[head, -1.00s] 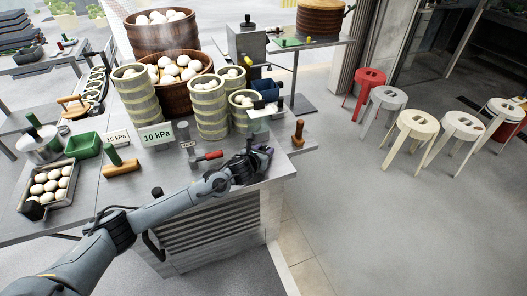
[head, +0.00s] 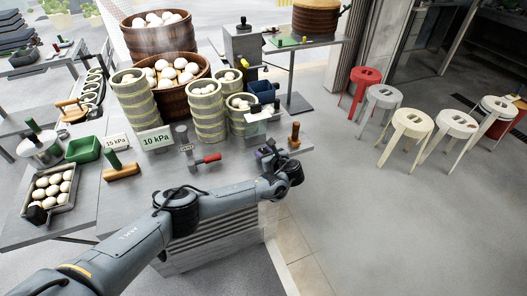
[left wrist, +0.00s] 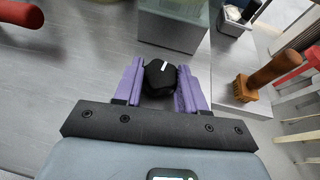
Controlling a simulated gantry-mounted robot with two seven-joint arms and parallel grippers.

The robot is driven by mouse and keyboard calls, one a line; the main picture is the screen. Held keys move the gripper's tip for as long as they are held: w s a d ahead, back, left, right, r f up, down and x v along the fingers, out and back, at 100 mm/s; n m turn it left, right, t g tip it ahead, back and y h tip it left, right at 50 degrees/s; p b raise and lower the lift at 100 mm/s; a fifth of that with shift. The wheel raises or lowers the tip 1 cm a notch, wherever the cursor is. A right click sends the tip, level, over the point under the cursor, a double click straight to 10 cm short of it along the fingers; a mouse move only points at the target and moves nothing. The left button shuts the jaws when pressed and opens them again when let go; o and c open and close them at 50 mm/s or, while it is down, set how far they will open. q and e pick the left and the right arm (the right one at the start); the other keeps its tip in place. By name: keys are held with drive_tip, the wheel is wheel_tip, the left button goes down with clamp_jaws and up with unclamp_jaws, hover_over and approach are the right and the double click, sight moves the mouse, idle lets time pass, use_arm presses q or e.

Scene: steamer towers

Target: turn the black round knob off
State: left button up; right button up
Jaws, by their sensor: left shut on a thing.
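The black round knob (left wrist: 160,78) shows in the left wrist view with a short white mark on its top. The purple fingers of my left gripper (left wrist: 158,88) stand on either side of it and are shut on it. In the head view my left gripper (head: 266,154) is at the right front part of the grey table, in front of the small clear-topped box. The knob cannot be made out there, since the hand covers that spot. My right gripper is in neither view.
A wooden-handled brush (left wrist: 262,78) stands right of the knob. A dark, clear-sided box (left wrist: 173,28) is just beyond it. A red-handled lever (head: 207,160) lies left of my gripper. Steamer towers (head: 207,112) stand behind. The table's front edge is close.

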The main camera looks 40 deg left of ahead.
use_arm(q)
drive_tip(key=shift+w+n+g+y+b, duration=0.15)
drive_tip(key=shift+n+g+y+b, duration=0.15)
drive_tip(key=shift+n+g+b, duration=0.65)
drive_tip(key=shift+f+n+g, duration=0.1)
drive_tip(key=shift+n+g, duration=0.15)
drive_tip(key=shift+g, duration=0.2)
drive_tip(key=o, duration=1.1)
drive_tip(key=shift+c, duration=0.2)
drive_tip(key=shift+p, duration=0.3)
